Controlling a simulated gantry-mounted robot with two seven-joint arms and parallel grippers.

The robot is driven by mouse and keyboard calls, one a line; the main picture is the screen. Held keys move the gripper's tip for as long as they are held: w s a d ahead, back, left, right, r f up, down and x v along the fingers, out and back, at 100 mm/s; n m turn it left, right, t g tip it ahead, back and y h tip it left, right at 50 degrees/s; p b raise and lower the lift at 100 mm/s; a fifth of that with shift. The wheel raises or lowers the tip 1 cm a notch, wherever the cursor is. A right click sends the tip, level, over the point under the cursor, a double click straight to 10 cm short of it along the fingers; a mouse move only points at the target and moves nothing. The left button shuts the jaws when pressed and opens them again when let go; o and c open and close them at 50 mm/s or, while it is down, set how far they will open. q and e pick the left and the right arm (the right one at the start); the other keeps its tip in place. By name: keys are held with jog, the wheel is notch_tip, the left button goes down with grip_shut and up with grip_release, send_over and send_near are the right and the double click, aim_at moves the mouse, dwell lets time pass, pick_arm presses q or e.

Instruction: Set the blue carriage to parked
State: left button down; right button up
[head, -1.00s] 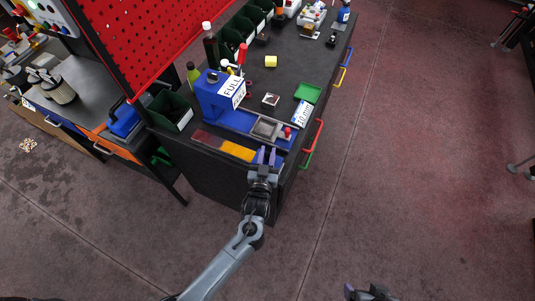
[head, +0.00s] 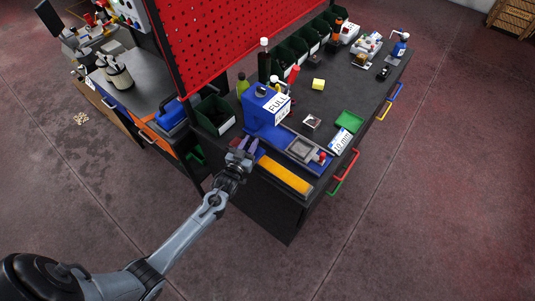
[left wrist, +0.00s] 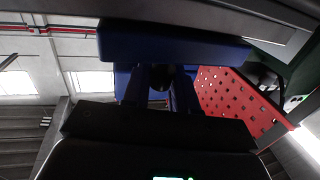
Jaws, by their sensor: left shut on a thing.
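The blue machine (head: 262,112) with a "FULL" label stands at the near end of the dark bench. Its blue base carries a grey square tray (head: 301,149) and a red knob (head: 321,156). My left gripper (head: 247,147) is at the left end of the yellow strip (head: 284,177), close to the machine's near side. In the left wrist view, the fingers (left wrist: 160,90) are shut around a dark round knob (left wrist: 160,77) beneath a blue block (left wrist: 172,45). I cannot tell how much of the blue carriage this block is. The gripper hides the strip's left end. My right gripper is out of view.
A green tray (head: 350,121) and a "10 mm" label (head: 341,141) lie right of the machine. Bottles and green bins (head: 215,115) stand along the red pegboard (head: 235,40). Coloured drawer handles (head: 344,167) stick out at the right. The floor at the right is clear.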

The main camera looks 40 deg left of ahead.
pick_arm(q)
jog(key=a, duration=0.4)
jog(key=shift+w, duration=0.1)
jog(key=shift+a, duration=0.1)
jog(key=shift+f, duration=0.1)
jog(key=c, duration=1.3)
grip_release()
jog(key=shift+o, duration=1.3)
jog(key=shift+a, duration=0.2)
jog(key=shift+d, duration=0.2)
jog(key=v, duration=1)
jog(key=shift+s, duration=0.4)
